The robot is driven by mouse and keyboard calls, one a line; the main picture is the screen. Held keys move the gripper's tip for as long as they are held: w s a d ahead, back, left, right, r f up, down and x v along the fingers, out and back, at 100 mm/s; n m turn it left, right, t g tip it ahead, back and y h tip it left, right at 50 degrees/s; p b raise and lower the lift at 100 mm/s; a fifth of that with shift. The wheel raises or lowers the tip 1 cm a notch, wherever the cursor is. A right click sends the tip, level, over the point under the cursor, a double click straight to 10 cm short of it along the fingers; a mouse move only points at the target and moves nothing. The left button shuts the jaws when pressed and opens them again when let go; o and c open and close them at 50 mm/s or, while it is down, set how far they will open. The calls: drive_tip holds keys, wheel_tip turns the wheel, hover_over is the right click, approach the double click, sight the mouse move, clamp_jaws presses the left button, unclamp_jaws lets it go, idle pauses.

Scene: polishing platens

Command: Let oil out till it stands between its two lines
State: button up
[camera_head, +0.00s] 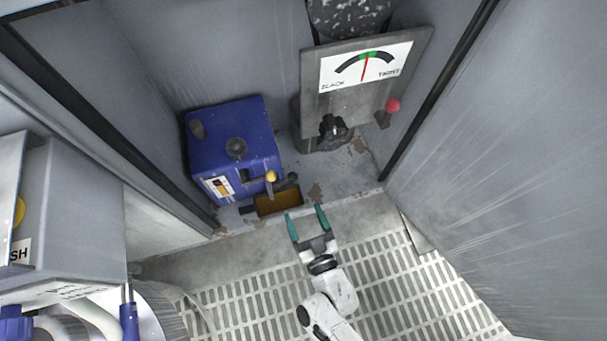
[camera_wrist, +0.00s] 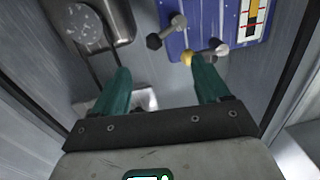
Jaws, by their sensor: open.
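The blue oil box (camera_head: 232,140) stands on the cabinet floor. Its front has a white-plated sight glass (camera_head: 219,187); in the wrist view the glass (camera_wrist: 253,18) shows amber oil and red marks, cut off at the top edge, so I cannot read the level surely. A lever with a yellow knob (camera_head: 271,176) juts from its front, above a tray (camera_head: 279,204) with amber-brown liquid. The yellow knob (camera_wrist: 187,58) also shows in the wrist view, just beyond a fingertip. My gripper (camera_head: 305,211) is open and empty, right of the tray, apart from the lever.
A panel (camera_head: 345,95) with a slack-tight dial, a black knob (camera_head: 334,128) and a red-knobbed lever (camera_head: 391,106) stands to the right. Cabinet walls close both sides. A grey box (camera_head: 75,215) stands at the left. Slatted floor lies in front.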

sight(286, 181)
drive_tip(key=b+x, duration=0.2)
drive_tip(key=x, duration=0.8)
drive_tip(key=shift+w, duration=0.3)
drive_tip(key=shift+a, duration=0.15)
drive_tip(key=c, duration=0.9)
drive_tip(key=shift+s+f+b, duration=0.1)
drive_tip(key=shift+f+b, duration=0.05)
drive_tip(key=shift+b, duration=0.2)
drive_tip(key=shift+c, duration=0.9)
